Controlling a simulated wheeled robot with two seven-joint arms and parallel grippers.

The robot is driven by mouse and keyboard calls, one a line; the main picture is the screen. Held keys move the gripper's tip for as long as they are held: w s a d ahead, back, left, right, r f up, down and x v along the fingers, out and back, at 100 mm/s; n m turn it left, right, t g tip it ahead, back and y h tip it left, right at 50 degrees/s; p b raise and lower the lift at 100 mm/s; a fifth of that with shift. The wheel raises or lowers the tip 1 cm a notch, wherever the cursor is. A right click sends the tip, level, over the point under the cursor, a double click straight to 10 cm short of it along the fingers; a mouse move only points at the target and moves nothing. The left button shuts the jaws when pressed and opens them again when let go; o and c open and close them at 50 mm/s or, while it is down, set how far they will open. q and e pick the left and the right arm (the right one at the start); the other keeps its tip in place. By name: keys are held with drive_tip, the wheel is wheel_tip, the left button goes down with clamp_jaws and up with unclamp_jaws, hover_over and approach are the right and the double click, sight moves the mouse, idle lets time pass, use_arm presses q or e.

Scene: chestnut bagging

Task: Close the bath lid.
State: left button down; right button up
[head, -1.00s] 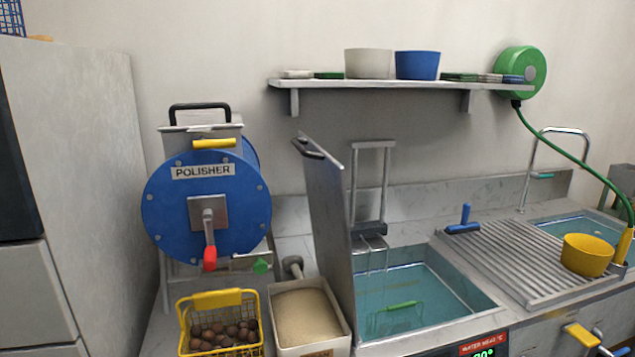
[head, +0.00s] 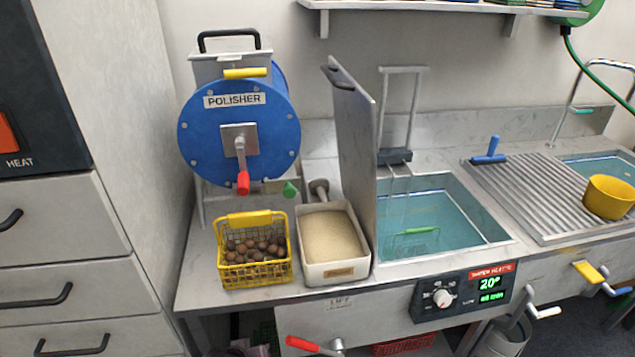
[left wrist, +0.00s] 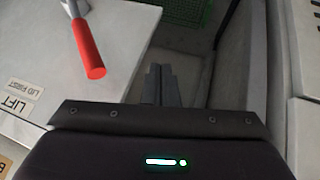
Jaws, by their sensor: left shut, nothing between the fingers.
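The bath lid (head: 353,165) is a grey metal panel with a dark handle (head: 338,74) near its top. It stands upright, open, at the left side of the water bath (head: 440,222). My right gripper is in neither view.
A yellow basket of chestnuts (head: 253,270) and a bin of tan grain (head: 331,247) stand left of the lid, below the blue polisher (head: 239,125). A red-handled lever (head: 303,343) sticks out at the counter front. A shelf (head: 430,5) hangs above.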

use_arm(q)
drive_tip(key=w+d+r+n+t+h+p, duration=0.1)
drive_tip(key=w+r+n+t+h, duration=0.4)
drive_tip(key=r, duration=1.2)
drive_tip(key=w+d+r+n+t, duration=0.25)
drive_tip(key=w+r, duration=0.35)
drive_tip(key=r, duration=1.1)
drive_tip(key=w+d+r+n+t+h+p, duration=0.1)
drive_tip(key=w+r+n+t+h, duration=0.35)
drive_tip(key=r, duration=1.25)
drive_tip(key=w+d+r+y+p, duration=0.1)
drive_tip(key=w+d+r+p, duration=0.2)
drive_tip(key=w, duration=0.7)
drive_tip(key=shift+w+d+r+g+p, duration=0.35)
drive_tip(key=shift+d+p, duration=0.85)
drive_tip(key=shift+d, duration=1.2)
drive_tip(key=shift+s+f, duration=0.1)
